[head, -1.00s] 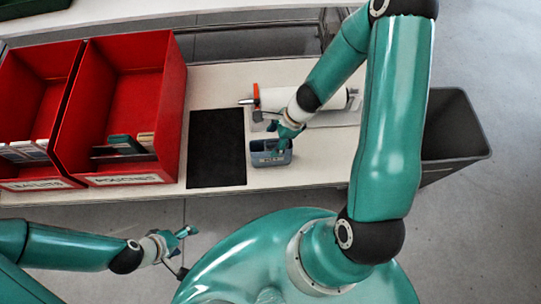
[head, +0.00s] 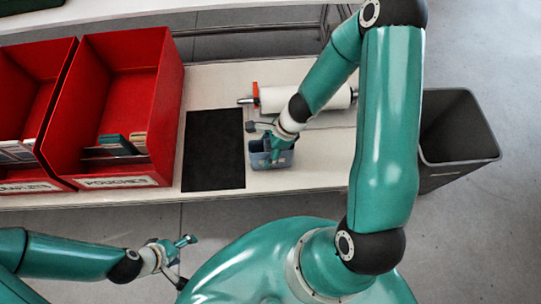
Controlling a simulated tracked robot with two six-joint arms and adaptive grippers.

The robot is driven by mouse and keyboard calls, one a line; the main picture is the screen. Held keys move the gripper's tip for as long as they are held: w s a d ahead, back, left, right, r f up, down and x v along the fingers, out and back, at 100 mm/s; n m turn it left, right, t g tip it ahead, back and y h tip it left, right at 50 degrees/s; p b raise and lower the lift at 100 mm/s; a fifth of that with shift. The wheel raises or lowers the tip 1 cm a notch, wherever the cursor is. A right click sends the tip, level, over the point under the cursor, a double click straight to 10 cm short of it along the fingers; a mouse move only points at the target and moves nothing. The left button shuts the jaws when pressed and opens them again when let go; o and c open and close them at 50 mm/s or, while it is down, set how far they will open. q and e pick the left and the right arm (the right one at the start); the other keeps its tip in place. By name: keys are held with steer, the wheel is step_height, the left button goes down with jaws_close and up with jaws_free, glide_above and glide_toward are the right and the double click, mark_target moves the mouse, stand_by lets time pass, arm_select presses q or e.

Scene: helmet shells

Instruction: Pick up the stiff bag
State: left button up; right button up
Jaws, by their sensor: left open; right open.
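I cannot make out a stiff bag for certain. Several flat packets (head: 115,146) in dark green and tan stand in the red bin (head: 88,110) labelled "POUCHES". My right gripper (head: 274,153) is open and points down at a small grey-blue box (head: 288,159) on the table. Its fingers overlap the box, and I cannot tell whether they touch anything inside; the box's contents are mostly hidden by the gripper. My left gripper (head: 186,258) is open and empty, low over the floor in front of the table.
A black mat (head: 213,150) lies between the red bins and the small box. A white roll (head: 305,98) with an orange end lies behind the box. A second red bin (head: 28,75) stands at far left. A dark grey waste bin (head: 440,172) stands right of the table.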

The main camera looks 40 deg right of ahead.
steer(key=shift+f, duration=0.25)
steer(key=c, duration=1.2)
steer(key=shift+r, duration=0.1)
steer(key=shift+w+r+p, duration=0.2)
steer(key=shift+r+p, duration=8.45)
steer(key=shift+r, duration=1.55)
